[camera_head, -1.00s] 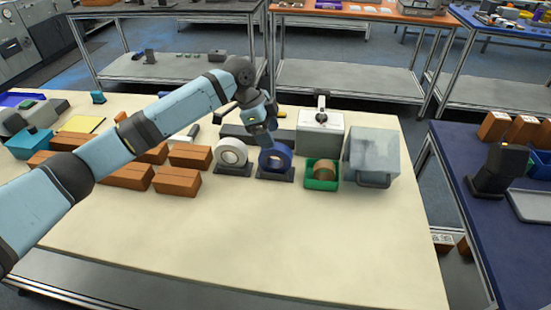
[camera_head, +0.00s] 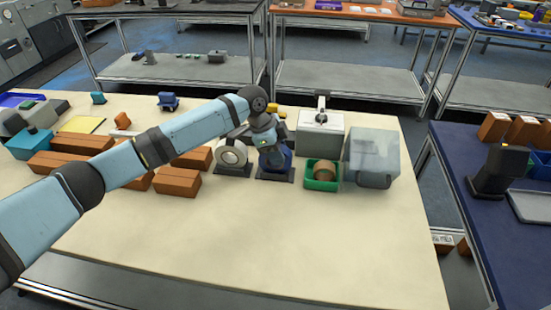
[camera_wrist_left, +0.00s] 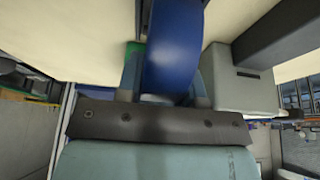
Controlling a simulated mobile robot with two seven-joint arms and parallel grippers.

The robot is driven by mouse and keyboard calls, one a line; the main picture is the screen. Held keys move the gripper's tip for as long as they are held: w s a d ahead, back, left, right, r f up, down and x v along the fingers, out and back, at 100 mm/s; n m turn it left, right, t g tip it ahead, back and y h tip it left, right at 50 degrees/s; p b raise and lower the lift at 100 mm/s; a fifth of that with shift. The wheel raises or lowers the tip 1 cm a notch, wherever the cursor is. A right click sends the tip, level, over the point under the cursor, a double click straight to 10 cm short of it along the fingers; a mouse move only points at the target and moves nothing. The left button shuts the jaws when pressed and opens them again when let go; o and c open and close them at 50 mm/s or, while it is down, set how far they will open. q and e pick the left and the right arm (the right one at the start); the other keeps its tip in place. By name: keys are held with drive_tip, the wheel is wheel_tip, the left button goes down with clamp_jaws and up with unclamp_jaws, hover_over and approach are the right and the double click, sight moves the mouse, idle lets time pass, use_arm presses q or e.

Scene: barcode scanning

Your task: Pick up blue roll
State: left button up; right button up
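The blue roll (camera_head: 287,158) sits in its dark holder (camera_head: 276,176) on the cream table, partly hidden behind my left gripper (camera_head: 272,160). In the left wrist view the blue roll (camera_wrist_left: 172,50) lies between the fingers of my left gripper (camera_wrist_left: 168,85), with one finger at each side. I cannot tell whether the fingers press on it or only stand around it. My right gripper is not in view.
A white roll (camera_head: 230,153) in a holder stands close on the left, and a green box (camera_head: 321,185) with a brown roll on the right. A grey box (camera_head: 372,160) is further right. Brown boxes (camera_head: 178,182) lie left. The table's front is clear.

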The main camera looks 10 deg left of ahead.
use_arm(q)
drive_tip(key=c, duration=0.4)
wheel_tip(320, 180, up, 20)
idle(0.3)
